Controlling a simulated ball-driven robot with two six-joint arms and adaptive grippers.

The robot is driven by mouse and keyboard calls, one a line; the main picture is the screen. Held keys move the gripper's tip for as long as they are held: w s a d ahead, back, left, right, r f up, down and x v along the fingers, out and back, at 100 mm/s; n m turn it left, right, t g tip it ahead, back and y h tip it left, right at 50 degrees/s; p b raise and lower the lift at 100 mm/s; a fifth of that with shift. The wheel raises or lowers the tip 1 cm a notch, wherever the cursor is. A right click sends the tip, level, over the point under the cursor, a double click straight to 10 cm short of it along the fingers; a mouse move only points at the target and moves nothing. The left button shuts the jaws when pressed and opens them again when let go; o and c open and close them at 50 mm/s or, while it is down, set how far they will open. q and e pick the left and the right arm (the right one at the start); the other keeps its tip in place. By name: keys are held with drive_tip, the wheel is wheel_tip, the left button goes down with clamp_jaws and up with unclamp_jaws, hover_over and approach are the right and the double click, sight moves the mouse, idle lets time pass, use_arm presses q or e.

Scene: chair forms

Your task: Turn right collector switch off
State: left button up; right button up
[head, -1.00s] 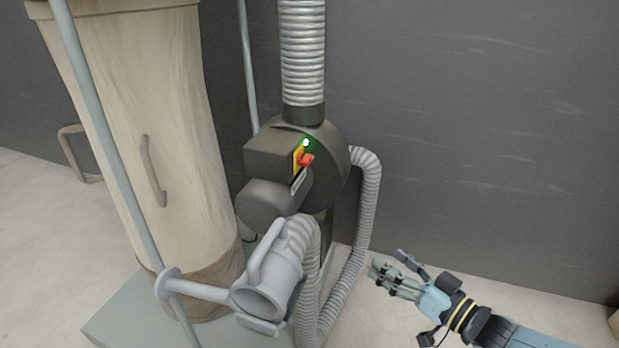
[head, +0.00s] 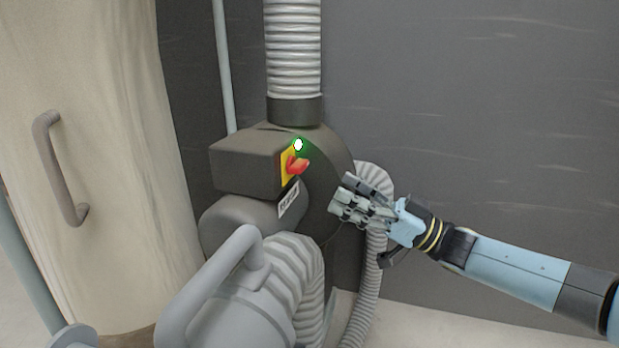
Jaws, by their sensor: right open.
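The dust collector (head: 245,165) is a dark grey housing in the middle of the head view. On its face is a red rotary switch (head: 297,166) on a yellow plate (head: 287,168). A green-rimmed light (head: 298,145) glows white just above the switch. My right gripper (head: 340,198) is open and empty, to the right of the switch and a little lower, apart from it in the picture. Its fingers point left toward the housing. My left gripper is not in view.
A ribbed metal duct (head: 293,50) rises from the housing. A ribbed hose (head: 368,290) hangs behind my right gripper.

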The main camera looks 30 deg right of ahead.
sight(305, 169)
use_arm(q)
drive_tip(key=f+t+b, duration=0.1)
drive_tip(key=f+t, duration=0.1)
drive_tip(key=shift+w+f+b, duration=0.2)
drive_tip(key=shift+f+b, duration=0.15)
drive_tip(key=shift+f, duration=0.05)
use_arm(e)
drive_tip(key=x, duration=0.8)
drive_tip(key=shift+f, duration=0.1)
drive_tip(key=c, duration=1.2)
drive_tip(key=shift+o, duration=0.2)
